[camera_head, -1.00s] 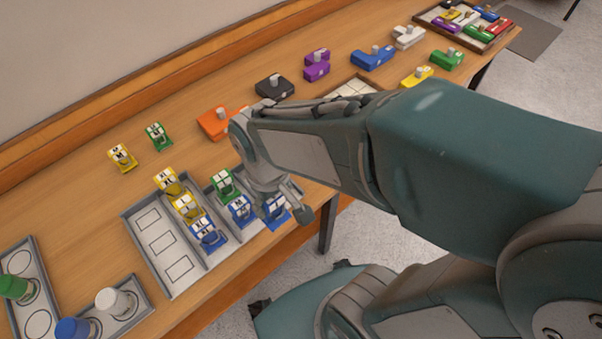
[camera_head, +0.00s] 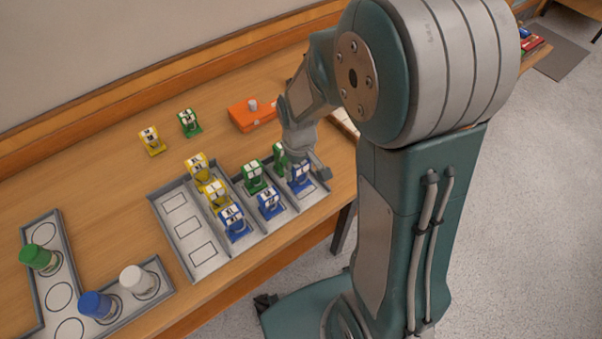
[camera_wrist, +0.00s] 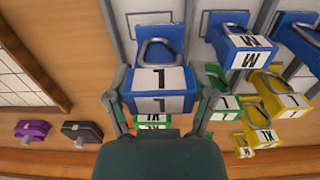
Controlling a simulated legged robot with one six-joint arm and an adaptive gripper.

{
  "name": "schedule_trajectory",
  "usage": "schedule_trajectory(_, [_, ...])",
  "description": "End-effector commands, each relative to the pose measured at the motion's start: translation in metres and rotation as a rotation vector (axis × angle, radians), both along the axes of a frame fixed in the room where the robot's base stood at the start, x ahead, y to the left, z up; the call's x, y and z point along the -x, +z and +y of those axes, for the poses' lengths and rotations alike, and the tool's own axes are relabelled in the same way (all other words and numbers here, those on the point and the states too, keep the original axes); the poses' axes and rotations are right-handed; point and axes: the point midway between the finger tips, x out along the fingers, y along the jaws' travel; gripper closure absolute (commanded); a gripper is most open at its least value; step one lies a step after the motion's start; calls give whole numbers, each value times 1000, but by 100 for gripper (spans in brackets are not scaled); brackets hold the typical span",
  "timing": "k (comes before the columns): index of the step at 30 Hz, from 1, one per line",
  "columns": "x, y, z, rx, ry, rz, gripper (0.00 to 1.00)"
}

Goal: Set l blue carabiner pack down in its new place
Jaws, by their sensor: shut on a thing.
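The l blue carabiner pack (camera_head: 300,177) is upright at the right-hand lane of the grey divided tray (camera_head: 192,244). It also shows in the wrist view (camera_wrist: 160,85), with its metal loop and white label facing me. My gripper (camera_wrist: 161,100) is shut on it, one finger at each side; in the head view my gripper (camera_head: 298,155) comes down from above and behind. I cannot tell whether the pack's base touches the tray floor. A green pack (camera_head: 280,153) stands just behind it, partly hidden by my gripper.
Left of it in the tray stand a green pack (camera_head: 252,176), blue packs (camera_head: 269,204) and yellow packs (camera_head: 198,167). The tray's left lane is empty. A loose yellow pack (camera_head: 151,141), a green one (camera_head: 189,122) and an orange block (camera_head: 252,113) lie behind.

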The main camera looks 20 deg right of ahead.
Motion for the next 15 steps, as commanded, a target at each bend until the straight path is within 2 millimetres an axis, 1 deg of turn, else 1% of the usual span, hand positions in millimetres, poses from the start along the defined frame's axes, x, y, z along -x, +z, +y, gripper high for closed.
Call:
schedule_trajectory(2, [-4,-7,-6,-3,-4,2,84])
schedule_trajectory(7, [-4,-32,-10,-7,-4,3,84])
schedule_trajectory(10, [-5,-37,-9,-6,-4,0,84])
schedule_trajectory(15, [-5,-37,-6,-3,-4,-1,84])
